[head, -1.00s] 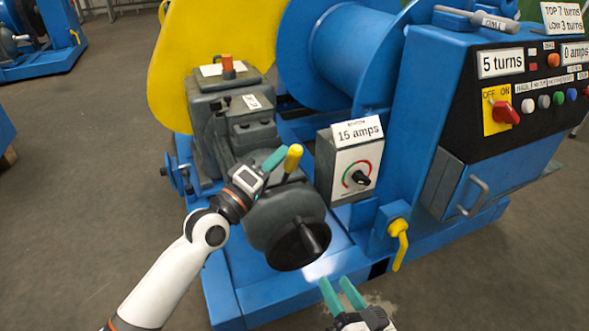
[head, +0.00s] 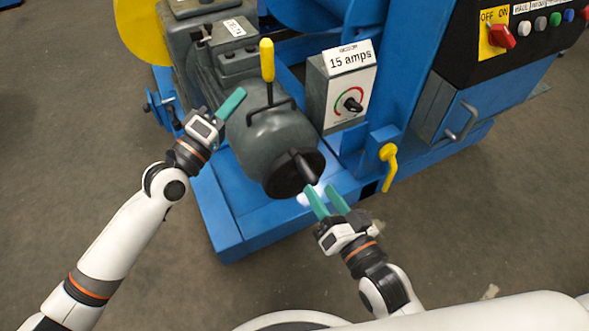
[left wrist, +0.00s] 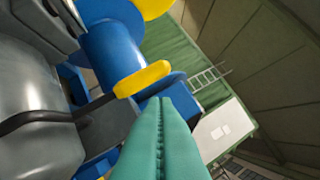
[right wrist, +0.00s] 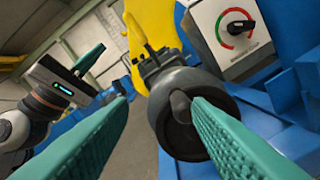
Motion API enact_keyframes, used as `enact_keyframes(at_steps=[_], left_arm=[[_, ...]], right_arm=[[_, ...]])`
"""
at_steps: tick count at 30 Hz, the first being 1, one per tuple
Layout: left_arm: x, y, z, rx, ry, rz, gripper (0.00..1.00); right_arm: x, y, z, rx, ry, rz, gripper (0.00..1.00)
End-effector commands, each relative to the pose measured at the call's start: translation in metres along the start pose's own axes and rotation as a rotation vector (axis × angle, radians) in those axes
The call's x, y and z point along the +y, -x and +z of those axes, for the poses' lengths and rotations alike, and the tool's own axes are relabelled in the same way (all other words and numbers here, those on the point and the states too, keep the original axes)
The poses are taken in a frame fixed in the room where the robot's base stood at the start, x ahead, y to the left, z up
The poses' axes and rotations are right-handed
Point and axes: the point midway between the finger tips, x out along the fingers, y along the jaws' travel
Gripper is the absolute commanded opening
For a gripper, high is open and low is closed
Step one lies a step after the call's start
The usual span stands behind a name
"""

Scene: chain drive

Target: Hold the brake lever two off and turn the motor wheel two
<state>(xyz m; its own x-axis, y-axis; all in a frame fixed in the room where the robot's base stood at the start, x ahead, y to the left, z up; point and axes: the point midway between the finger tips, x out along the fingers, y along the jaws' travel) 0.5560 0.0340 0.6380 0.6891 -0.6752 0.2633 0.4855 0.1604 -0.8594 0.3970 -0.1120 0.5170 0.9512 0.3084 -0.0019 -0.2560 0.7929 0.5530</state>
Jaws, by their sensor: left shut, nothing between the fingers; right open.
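The brake lever with its yellow grip (head: 267,60) stands up from a dark bracket on the grey motor (head: 265,135). My left gripper (head: 240,93) is shut and empty, to the left of the lever. In the left wrist view the yellow grip (left wrist: 142,78) lies just beyond the closed fingertips (left wrist: 160,103); contact cannot be told. The dark motor wheel (head: 290,178) with its crank handle (head: 303,163) is on the motor's near end. My right gripper (head: 319,188) is open just below the handle. In the right wrist view the handle (right wrist: 180,106) appears between the open fingers (right wrist: 160,100).
A box with a dial marked 15 amps (head: 345,88) stands right of the motor. A yellow lever (head: 388,160) is on the blue frame (head: 230,225). A control panel (head: 500,45) with a red switch is at upper right. Floor is free at left.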

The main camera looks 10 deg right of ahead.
Motion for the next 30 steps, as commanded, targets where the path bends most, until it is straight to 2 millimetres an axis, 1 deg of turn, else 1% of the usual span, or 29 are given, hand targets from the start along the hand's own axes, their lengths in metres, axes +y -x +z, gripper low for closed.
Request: enact_keyframes(at_steps=[1,3,8,26,28,30], left_arm=[[0.0,0.008,0.0,0.002,-0.002,0.002,0.0],[0.0,0.016,0.0,0.001,-0.001,0.001,0.0],[-0.001,0.025,0.0,0.0,0.0,-0.001,0.0],[0.0,0.024,0.003,-0.004,-0.006,0.008,0.0],[0.004,0.023,0.009,-0.013,-0.026,0.037,0.0],[0.015,0.023,0.017,-0.025,-0.062,0.095,0.0]], right_arm=[[0.001,0.0,0.002,0.0,0.0,0.0,0.45],[0.001,0.0,0.002,0.0,0.0,0.0,0.45],[0.002,0.0,0.002,0.0,0.0,0.0,0.45],[0.001,-0.001,0.002,0.007,0.003,-0.005,0.45],[-0.001,-0.002,0.0,0.03,0.015,-0.022,0.45],[-0.007,-0.005,-0.005,0.074,0.036,-0.054,0.45]])
